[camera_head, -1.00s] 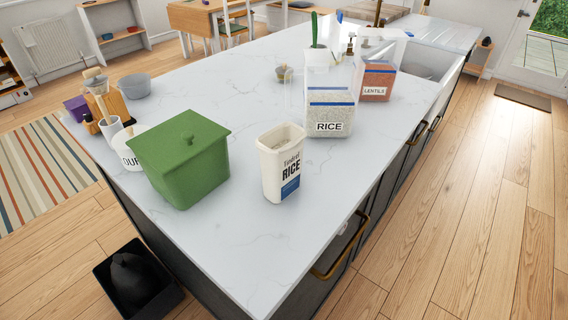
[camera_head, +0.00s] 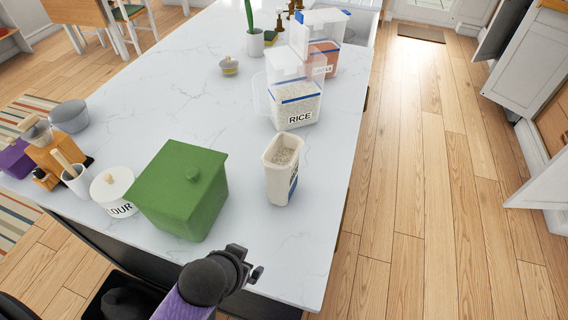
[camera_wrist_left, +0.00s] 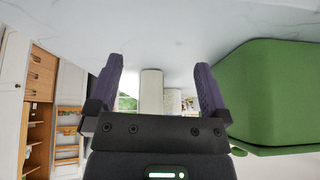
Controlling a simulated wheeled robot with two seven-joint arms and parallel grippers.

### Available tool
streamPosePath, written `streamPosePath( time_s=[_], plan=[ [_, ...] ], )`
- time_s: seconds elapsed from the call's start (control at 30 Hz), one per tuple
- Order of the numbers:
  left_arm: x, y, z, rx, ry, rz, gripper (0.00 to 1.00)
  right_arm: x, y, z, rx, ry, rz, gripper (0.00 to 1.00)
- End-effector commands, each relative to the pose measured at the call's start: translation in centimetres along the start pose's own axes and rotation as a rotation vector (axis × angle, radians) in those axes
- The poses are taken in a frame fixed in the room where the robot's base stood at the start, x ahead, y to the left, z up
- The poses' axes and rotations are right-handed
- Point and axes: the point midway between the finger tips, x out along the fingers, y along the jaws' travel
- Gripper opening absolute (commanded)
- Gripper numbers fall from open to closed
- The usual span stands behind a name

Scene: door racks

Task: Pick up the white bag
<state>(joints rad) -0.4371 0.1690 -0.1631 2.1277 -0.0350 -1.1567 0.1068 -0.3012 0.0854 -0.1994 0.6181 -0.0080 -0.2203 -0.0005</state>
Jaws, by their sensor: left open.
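The white bag (camera_head: 282,172), an open-topped upright rice bag, stands on the marble counter to the right of the green lidded box (camera_head: 181,190). Rice shows in its open top. My left gripper (camera_head: 248,264) is at the counter's near edge, in front of the bag and apart from it. In the left wrist view the picture is upside down. My left gripper (camera_wrist_left: 158,85) is open there, with a pale upright shape, likely the bag (camera_wrist_left: 151,92), between the fingers in the distance. My right gripper is not in view.
The green box also fills the right of the wrist view (camera_wrist_left: 275,95). A clear RICE container (camera_head: 297,105) stands behind the bag. A flour jar (camera_head: 114,190) is left of the green box. The counter (camera_head: 317,205) is clear right of the bag and before it.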

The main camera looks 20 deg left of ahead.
Motion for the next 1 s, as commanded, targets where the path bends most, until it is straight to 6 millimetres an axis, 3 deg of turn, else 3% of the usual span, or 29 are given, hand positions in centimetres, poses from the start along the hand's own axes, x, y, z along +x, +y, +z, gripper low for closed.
streamPosePath(
  time_s=[0.03,0.1,0.3,0.4,0.87,1.0],
  plan=[
    [-0.5,-0.4,-2.8,-0.008,0.098,-0.009,1.0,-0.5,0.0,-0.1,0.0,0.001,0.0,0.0],
    [-1.2,-0.9,-6.6,-0.024,0.244,-0.016,1.0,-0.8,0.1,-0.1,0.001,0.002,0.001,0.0],
    [-4.4,-1.3,-14.9,-0.048,0.582,0.016,1.0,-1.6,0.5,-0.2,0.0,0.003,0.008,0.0],
    [-5.0,-1.2,-17.1,-0.051,0.667,0.034,1.0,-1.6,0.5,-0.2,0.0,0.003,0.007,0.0],
    [1.7,-1.2,-22.5,-0.052,0.673,0.036,1.0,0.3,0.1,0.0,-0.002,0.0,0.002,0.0],
    [2.4,-1.2,-23.2,-0.052,0.674,0.037,1.0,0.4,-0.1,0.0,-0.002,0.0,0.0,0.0]
  ],
)
